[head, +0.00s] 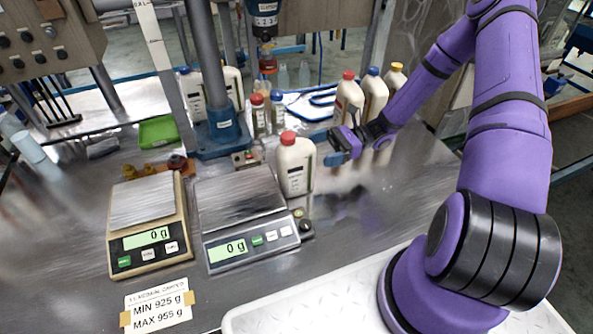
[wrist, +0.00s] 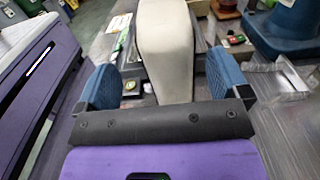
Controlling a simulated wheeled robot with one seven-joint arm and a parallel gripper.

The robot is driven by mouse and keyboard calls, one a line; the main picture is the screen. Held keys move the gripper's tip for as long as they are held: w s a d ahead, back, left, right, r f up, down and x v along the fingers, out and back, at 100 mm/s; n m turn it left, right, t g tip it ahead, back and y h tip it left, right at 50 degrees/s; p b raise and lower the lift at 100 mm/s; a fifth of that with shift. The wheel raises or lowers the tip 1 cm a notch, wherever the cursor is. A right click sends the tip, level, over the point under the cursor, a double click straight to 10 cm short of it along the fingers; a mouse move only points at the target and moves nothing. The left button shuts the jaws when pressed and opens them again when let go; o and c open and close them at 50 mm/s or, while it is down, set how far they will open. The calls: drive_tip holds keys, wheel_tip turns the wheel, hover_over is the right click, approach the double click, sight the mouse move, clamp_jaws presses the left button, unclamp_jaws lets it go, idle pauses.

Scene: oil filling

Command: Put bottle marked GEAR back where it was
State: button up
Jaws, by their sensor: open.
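A cream bottle with a red cap (head: 295,168) stands upright on the metal bench, just right of the silver scale. Its label is too small to read, so I cannot tell whether it is marked GEAR. My gripper (head: 336,149) is open at the right of this bottle, its fingers towards it. In the wrist view a pale bottle body (wrist: 165,45) lies straight ahead between the two blue fingers of my gripper (wrist: 163,84), with gaps at both sides. Its cap and label are out of sight there.
Behind my gripper stand bottles with a red cap (head: 347,98), a blue cap (head: 374,95) and a yellow cap (head: 396,79). The silver scale (head: 240,203) and the beige scale (head: 145,210) both read 0 g. A blue stand base (head: 219,140) and small bottles are behind.

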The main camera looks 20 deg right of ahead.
sight(302, 152)
drive_tip(key=shift+w+a+f, duration=0.1)
drive_tip(key=shift+w+a, duration=0.1)
drive_tip(key=shift+a, duration=1.3)
drive_tip(key=shift+w+a+f, duration=0.1)
drive_tip(key=shift+w+a, duration=0.05)
drive_tip(key=shift+a, duration=1.35)
drive_tip(key=shift+c, duration=0.4)
drive_tip(key=shift+r, duration=0.1)
clamp_jaws()
